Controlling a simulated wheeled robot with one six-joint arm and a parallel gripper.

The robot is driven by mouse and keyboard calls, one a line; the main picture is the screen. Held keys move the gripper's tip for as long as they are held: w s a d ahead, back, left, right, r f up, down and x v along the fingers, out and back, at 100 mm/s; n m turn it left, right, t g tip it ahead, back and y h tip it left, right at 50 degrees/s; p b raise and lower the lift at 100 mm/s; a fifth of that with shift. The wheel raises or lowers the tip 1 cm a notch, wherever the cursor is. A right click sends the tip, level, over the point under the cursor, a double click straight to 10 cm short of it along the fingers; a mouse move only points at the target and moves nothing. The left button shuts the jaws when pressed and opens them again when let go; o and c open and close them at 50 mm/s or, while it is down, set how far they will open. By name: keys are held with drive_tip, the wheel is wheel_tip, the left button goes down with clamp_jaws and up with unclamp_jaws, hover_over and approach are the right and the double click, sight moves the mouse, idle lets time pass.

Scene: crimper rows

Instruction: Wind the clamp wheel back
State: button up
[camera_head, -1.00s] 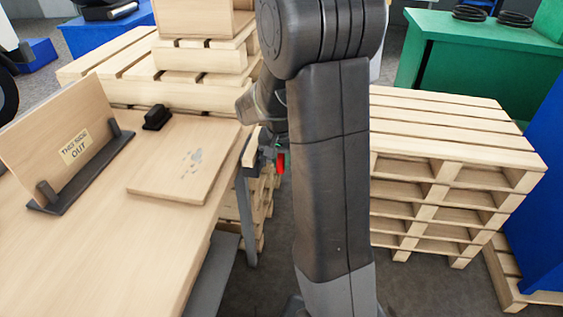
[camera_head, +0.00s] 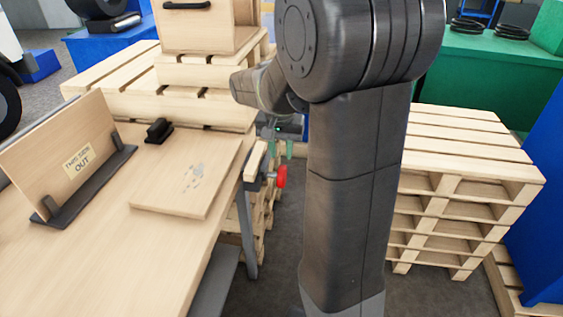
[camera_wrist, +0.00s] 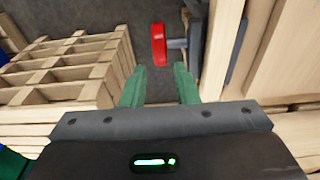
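The clamp wheel (camera_head: 281,176) is a red disc on the side of a clamp at the bench's right edge. A wooden jaw (camera_head: 255,161) stands beside it. In the wrist view the red wheel (camera_wrist: 159,45) shows edge-on, on a short grey shaft leading right to the clamp body. My gripper (camera_wrist: 159,82) has two green fingers, spread apart with nothing between them. The wheel lies beyond the fingertips, roughly in line with the gap, and apart from them. In the head view my gripper (camera_head: 289,149) is just behind and above the wheel, partly hidden by my arm.
The wooden bench (camera_head: 110,255) bears a flat board (camera_head: 185,180), a black block (camera_head: 158,130) and an upright panel (camera_head: 62,150) in a dark holder. Pallet stacks stand behind the bench and at right (camera_head: 470,150). Bare floor shows below the wheel.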

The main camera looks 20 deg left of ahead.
sight(281, 168)
drive_tip(key=shift+s+r, duration=0.15)
drive_tip(key=shift+r, duration=0.75)
drive_tip(key=shift+s+r, duration=0.1)
drive_tip(key=shift+r, duration=0.8)
drive_tip(key=f, duration=0.4)
drive_tip(key=w+f+b, duration=0.1)
drive_tip(key=f, duration=0.4)
drive_tip(key=w+f, duration=0.1)
drive_tip(key=f, duration=0.4)
drive_tip(key=shift+a+b, duration=0.15)
drive_tip(key=shift+b, duration=0.2)
drive_tip(key=shift+r+p, duration=0.1)
drive_tip(key=shift+p, duration=0.2)
drive_tip(key=shift+b, duration=0.4)
